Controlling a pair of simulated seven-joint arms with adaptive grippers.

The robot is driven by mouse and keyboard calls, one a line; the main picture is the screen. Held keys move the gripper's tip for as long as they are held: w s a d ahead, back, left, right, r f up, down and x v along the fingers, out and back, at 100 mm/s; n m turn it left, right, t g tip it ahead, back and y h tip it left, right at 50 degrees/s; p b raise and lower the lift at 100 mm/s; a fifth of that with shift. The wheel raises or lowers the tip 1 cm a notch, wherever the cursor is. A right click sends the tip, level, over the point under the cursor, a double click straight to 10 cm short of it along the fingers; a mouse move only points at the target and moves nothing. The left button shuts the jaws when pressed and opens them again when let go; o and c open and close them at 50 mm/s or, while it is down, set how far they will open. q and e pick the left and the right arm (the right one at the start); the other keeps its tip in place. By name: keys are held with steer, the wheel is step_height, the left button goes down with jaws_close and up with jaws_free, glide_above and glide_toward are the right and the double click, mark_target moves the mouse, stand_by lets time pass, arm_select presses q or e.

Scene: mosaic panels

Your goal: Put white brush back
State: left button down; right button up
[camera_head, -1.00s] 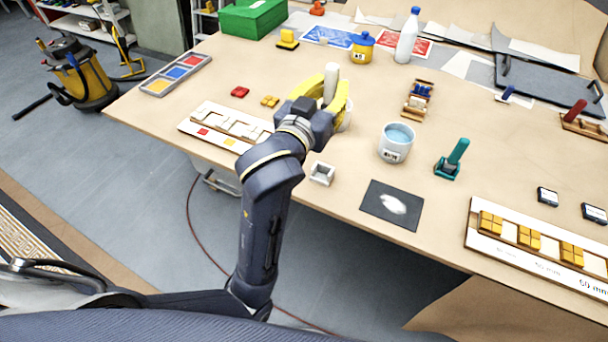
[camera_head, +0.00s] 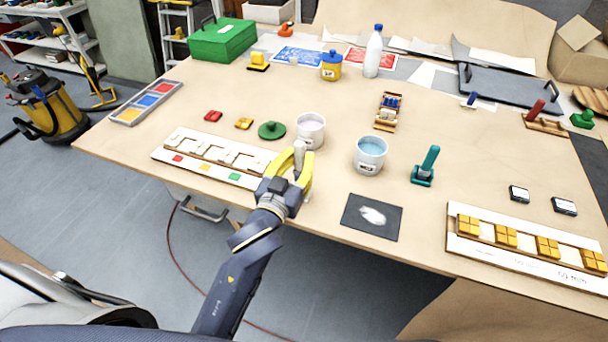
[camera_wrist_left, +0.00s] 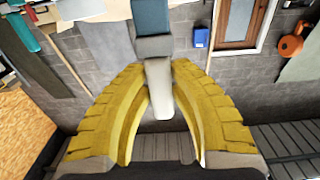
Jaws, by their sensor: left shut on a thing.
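My left gripper (camera_head: 299,168), with yellow fingers, is shut on the pale grey-white brush (camera_head: 299,152) near the table's front edge. In the left wrist view the brush (camera_wrist_left: 159,88) sits between the yellow fingers (camera_wrist_left: 160,110), with a grey block and a dark teal part beyond its pale end. The small white square holder cannot be made out; the gripper covers that area. A teal brush (camera_head: 430,160) stands upright in a teal base to the right. My right gripper is not in view.
A white cup (camera_head: 311,131) stands just behind the gripper, and a cup of blue water (camera_head: 370,155) to its right. A white panel with slots (camera_head: 215,152) lies left. A dark mat with a white smear (camera_head: 371,218) lies front right. A green disc with a knob (camera_head: 271,131) is near.

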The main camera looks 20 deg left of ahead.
mark_target(299, 177)
arm_select(q)
steer(key=shift+f, duration=2.9)
steer(key=shift+f, duration=0.1)
steer(key=c, duration=1.3)
jaws_free()
steer(key=s, duration=0.8)
steer(key=s+a, duration=0.1)
steer(key=s, duration=0.3)
